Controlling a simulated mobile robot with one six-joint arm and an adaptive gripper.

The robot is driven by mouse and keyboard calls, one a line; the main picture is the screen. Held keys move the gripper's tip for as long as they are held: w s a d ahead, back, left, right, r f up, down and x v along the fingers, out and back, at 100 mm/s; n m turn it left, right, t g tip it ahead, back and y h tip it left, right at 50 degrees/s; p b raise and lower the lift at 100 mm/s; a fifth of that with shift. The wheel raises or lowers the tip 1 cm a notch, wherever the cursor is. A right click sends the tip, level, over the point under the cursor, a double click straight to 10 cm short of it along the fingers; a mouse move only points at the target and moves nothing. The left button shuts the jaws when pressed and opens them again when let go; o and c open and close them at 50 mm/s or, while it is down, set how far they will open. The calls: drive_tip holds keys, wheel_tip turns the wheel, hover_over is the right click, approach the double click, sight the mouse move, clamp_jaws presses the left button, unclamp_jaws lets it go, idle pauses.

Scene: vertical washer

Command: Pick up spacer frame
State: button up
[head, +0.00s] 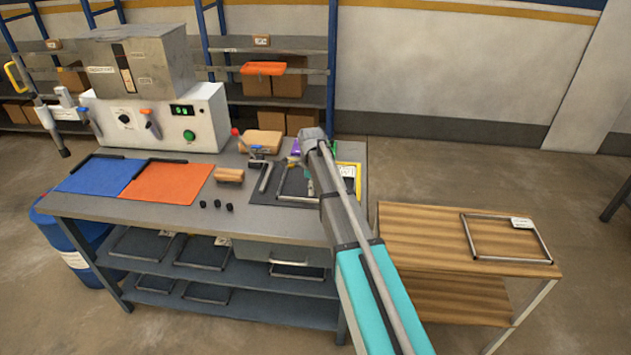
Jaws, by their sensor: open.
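A thin dark rectangular spacer frame (467,236) with a white tag lies flat on the wooden cart top at the right. Another dark frame (281,180) lies on the bench top near its right end, partly behind my arm. Several similar frames lie on the shelf under the bench. My arm reaches from the lower right up over the bench's right end. My gripper (309,186) is small and partly hidden by the arm, over the bench frame. It is open, and I see nothing held. I cannot tell whether it touches that frame.
A white machine (160,130) with a grey metal hood stands at the bench's back left. Blue (95,176) and orange (165,184) mats, a wooden block (229,175) and small black knobs (216,205) lie on the bench. The wooden cart (415,240) has bare room left of its frame.

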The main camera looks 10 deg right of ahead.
sight(312, 199)
drive_tip(key=shift+f, duration=0.2)
wheel_tip(312, 199, down, 5)
drive_tip(key=b, duration=0.5)
drive_tip(key=shift+r, duration=0.1)
idle(0.5)
clamp_jaws()
